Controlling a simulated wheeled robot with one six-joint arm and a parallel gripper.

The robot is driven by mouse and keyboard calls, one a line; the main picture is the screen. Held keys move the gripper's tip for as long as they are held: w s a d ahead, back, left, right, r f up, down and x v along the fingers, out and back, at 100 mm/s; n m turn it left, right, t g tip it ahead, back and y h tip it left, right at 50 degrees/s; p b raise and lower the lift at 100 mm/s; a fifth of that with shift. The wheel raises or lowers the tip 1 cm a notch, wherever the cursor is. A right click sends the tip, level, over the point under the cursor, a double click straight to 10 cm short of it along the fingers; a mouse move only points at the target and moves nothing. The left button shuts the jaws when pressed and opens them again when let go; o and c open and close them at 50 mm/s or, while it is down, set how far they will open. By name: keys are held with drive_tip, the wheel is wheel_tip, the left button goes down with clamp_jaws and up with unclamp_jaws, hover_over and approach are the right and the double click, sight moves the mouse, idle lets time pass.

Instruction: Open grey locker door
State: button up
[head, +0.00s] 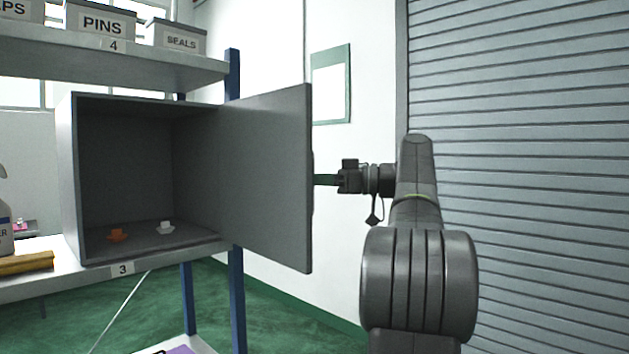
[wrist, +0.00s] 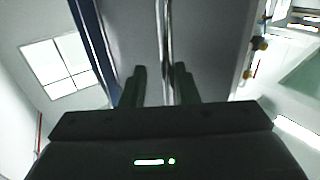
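The grey locker (head: 67,180) stands on the shelf at the left of the head view, its inside showing. Its grey door (head: 265,175) is swung wide open to the right. My gripper (head: 322,180) is at the door's outer face, by its free edge; the fingertips are partly hidden behind the door. In the wrist view the bar handle (wrist: 164,35) runs between the two fingers of my gripper (wrist: 160,72). The fingers are apart, with a gap visible between the handle and the left finger.
Bins marked PINS (head: 100,25) and SEALS (head: 177,38) stand on the upper shelf (head: 150,68). A blue shelf post (head: 236,300) is beneath the door. A ribbed grey shutter (head: 540,150) is at the right. A spray bottle (head: 5,225) is at far left.

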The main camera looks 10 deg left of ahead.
drive_tip(key=d+b, duration=0.1)
drive_tip(key=d, duration=1.3)
drive_tip(key=shift+w, duration=0.35)
drive_tip(key=shift+a, duration=0.15)
drive_tip(key=a, duration=0.9)
drive_tip(key=s+a+p, duration=0.1)
drive_tip(key=a, duration=0.4)
drive_tip(key=shift+w+d, duration=0.1)
drive_tip(key=shift+d, duration=0.05)
drive_tip(key=shift+f, duration=0.15)
